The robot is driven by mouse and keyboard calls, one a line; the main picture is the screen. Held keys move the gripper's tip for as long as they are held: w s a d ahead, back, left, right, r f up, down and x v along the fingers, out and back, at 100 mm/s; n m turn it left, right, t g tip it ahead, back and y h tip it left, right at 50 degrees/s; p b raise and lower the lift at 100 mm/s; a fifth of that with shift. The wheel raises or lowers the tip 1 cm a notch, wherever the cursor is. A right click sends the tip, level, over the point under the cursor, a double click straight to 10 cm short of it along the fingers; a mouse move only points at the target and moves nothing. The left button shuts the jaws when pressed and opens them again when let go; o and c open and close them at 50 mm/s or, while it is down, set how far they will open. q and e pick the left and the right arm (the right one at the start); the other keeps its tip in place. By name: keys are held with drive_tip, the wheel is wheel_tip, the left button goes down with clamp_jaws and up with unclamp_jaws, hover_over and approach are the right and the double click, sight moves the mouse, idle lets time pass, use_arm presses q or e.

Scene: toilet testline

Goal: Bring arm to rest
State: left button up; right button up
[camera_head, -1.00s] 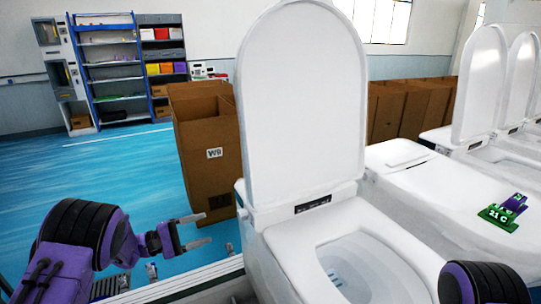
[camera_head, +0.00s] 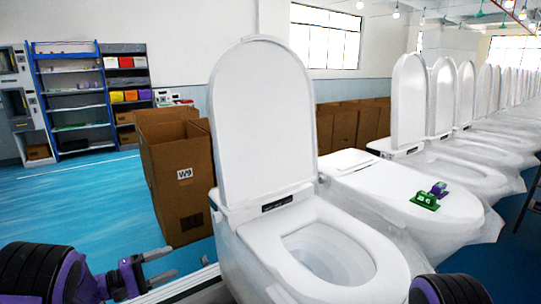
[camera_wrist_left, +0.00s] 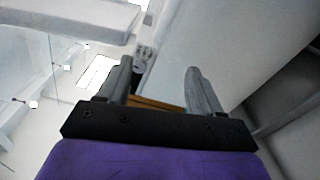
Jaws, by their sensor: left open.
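My left gripper (camera_head: 158,268) comes in at the lower left of the head view, left of the nearest toilet (camera_head: 335,245). Its two grey fingers are apart with nothing between them. In the left wrist view the same gripper (camera_wrist_left: 160,92) shows its two fingers spread and empty. My right arm (camera_head: 450,289) shows only as a dark and purple rounded link at the bottom edge. The right gripper is out of view.
The nearest toilet has its lid (camera_head: 264,120) raised. A green and purple device (camera_head: 428,197) sits on the closed toilet behind it. A cardboard box (camera_head: 178,185) marked W9 stands left of the toilet. Shelves (camera_head: 85,95) stand far left. Blue floor (camera_head: 75,205) is open on the left.

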use_arm(q)
drive_tip(key=s+a+f+m+t+y+b, duration=0.1)
drive_tip(key=s+a+f+y, duration=0.2)
drive_tip(key=s+f+y, duration=0.6)
drive_tip(key=s+a+f+m+y, duration=0.15)
drive_tip(key=s+f+y, duration=0.35)
drive_tip(key=f, duration=0.7)
drive_tip(key=s+d+f+g+y+b, duration=0.1)
drive_tip(key=s+f+g, duration=0.3)
drive_tip(key=s, duration=0.9)
drive_tip(key=s+d+f+g+y+b, duration=0.1)
drive_tip(key=s+f+g, duration=0.3)
drive_tip(key=s, duration=0.9)
drive_tip(key=shift+s+d+f+y, duration=0.35)
drive_tip(key=shift+d+f+y, duration=0.2)
drive_tip(key=shift+y, duration=0.35)
drive_tip(key=shift+m, duration=0.25)
